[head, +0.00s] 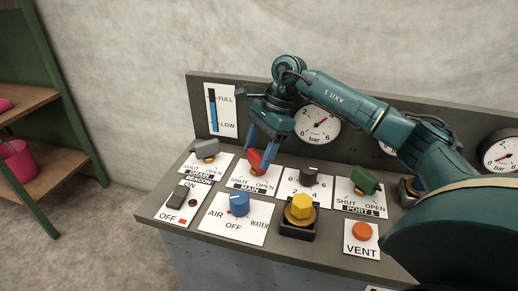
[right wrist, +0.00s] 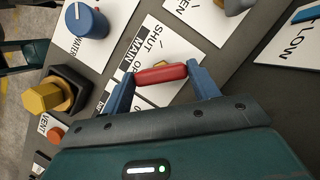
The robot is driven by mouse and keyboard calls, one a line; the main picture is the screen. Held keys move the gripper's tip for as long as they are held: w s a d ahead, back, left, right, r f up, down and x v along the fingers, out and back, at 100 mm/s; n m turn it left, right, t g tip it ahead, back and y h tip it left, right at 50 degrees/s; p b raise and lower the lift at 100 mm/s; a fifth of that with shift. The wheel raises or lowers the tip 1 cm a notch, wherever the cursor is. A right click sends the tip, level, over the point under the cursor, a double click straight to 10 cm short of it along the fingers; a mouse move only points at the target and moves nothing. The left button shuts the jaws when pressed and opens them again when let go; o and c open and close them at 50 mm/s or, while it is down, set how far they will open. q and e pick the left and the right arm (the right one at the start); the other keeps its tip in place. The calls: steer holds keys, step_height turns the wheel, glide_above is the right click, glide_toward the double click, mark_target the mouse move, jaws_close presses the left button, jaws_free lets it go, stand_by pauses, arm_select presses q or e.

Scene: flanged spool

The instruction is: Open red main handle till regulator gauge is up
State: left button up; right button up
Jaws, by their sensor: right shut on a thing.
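The red main handle (head: 256,158) stands on the white plate marked MAIN, SHUT and OPEN (head: 255,178). My right gripper (head: 257,148) reaches down from above with its blue fingers on either side of the handle. In the right wrist view the red handle (right wrist: 162,74) lies between the two fingertips (right wrist: 158,84), and the gripper is shut on it. I cannot tell which gauge is the regulator one. My left gripper is not in view.
Close around it are a grey knob (head: 206,148), a black knob (head: 311,170), a green handle (head: 365,180), a blue knob (head: 239,204) and a yellow hexagonal knob (head: 301,207). An orange vent button (head: 362,231) is at front right. Another gauge (head: 501,152) is at far right.

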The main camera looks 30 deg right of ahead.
steer(key=o, duration=1)
steer(key=v, duration=1.3)
steer(key=shift+r, duration=0.15)
